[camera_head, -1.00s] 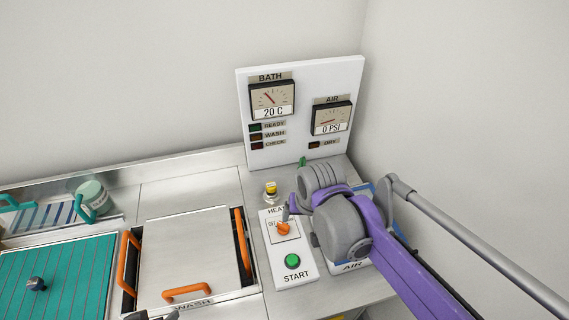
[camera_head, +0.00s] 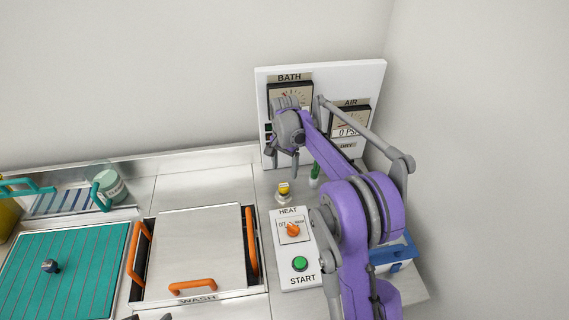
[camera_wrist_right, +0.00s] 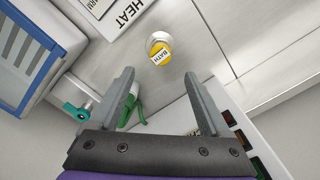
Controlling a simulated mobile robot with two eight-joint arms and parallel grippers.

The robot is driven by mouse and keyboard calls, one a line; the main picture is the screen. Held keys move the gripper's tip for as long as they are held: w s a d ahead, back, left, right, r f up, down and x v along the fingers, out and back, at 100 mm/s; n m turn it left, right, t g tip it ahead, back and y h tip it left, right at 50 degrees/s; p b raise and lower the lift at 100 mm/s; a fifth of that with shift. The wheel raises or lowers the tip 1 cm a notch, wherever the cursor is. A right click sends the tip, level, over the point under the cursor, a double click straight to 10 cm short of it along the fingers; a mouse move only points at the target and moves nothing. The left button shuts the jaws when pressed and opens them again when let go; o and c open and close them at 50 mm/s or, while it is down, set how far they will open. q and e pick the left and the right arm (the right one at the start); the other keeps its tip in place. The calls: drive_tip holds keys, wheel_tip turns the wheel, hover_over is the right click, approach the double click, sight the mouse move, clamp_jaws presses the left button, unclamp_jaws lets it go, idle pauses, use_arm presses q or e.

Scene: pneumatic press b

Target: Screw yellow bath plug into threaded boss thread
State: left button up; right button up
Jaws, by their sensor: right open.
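The yellow bath plug (camera_head: 283,187), labelled BATH, stands on the worktop behind the HEAT panel, over a round metal boss (camera_head: 284,198). In the right wrist view the plug (camera_wrist_right: 160,56) is at the top middle, with the pale rim of the boss (camera_wrist_right: 157,37) around its far side. The thread is hidden. My right gripper (camera_head: 286,156) is open and empty above and behind the plug. Its two fingers (camera_wrist_right: 160,95) frame clear space short of the plug, touching nothing. Small dark tips (camera_head: 150,317) at the bottom edge may be my left gripper; their opening is unclear.
The HEAT panel (camera_head: 296,262) has an orange knob and a green START button. The gauge board (camera_head: 320,78) stands close behind my right gripper. A green-handled part (camera_head: 314,172) is right of the plug. The blue-white AIR unit (camera_head: 402,250) is partly hidden by my arm.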

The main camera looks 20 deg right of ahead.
sight(285, 185)
wheel_tip(285, 185, down, 9)
drive_tip(key=shift+f, duration=0.1)
idle(0.3)
clamp_jaws()
drive_tip(key=m, duration=1.2)
drive_tip(key=shift+s, duration=0.15)
drive_tip(key=shift+c, duration=1.6)
unclamp_jaws()
